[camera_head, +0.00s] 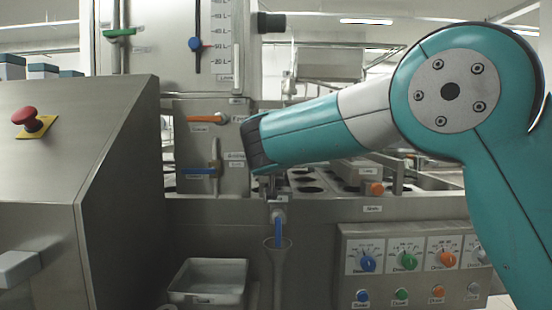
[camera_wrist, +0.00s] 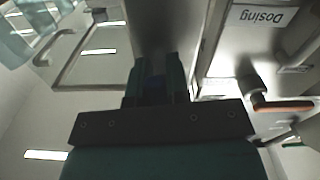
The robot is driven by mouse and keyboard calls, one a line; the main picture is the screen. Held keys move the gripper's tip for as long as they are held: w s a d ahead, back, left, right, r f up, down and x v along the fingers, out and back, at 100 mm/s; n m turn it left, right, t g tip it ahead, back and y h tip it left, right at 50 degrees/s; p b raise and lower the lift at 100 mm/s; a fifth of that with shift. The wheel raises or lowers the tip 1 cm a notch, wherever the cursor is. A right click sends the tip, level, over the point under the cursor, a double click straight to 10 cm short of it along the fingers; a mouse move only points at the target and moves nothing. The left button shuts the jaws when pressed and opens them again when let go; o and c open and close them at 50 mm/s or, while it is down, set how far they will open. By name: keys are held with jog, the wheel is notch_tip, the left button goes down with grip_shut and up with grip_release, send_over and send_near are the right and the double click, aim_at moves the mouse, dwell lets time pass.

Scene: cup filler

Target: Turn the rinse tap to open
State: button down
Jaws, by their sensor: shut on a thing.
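The exact contact is hidden behind the fingers.
An orange dosing lever (camera_head: 205,119) and a horizontal blue lever (camera_head: 200,171) sit left of my gripper. Knobs fill the control panel (camera_head: 410,262) at right. A red emergency button (camera_head: 24,116) is far left.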

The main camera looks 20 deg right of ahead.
jog(key=shift+a+f+m+b, duration=0.1)
jog(key=shift+a+m+b, duration=0.2)
jog(key=shift+m+b, duration=0.55)
jog(key=c, duration=1.1)
grip_release()
jog(key=b+v, duration=0.1)
jog(key=v, duration=1.6)
jog(key=shift+s+a, duration=0.1)
